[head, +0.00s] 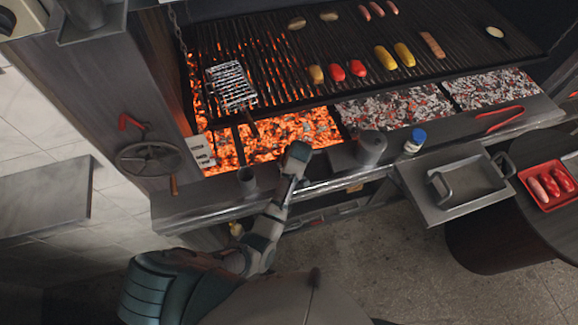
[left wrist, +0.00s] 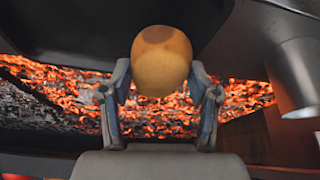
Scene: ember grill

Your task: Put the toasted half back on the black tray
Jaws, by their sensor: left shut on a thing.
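A rounded yellow-orange piece with a browned patch, like a bread half (left wrist: 162,66), sits between the fingers of my left gripper (left wrist: 160,78) in the left wrist view. The gripper is shut on it. In the head view my left gripper (head: 297,157) is over the front ledge, in front of the glowing embers; the held piece cannot be made out there. A large dark surface (left wrist: 70,25) spans the upper left of the wrist view; I cannot tell whether it is the black tray. My right gripper is not in view.
A grey handled metal tray (head: 478,190) stands at the right. A metal cup (head: 371,147), a blue-capped shaker (head: 414,140) and red tongs (head: 500,115) are on the ledge. The grill (head: 350,50) holds several foods; a wire basket (head: 231,86) lies at its left.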

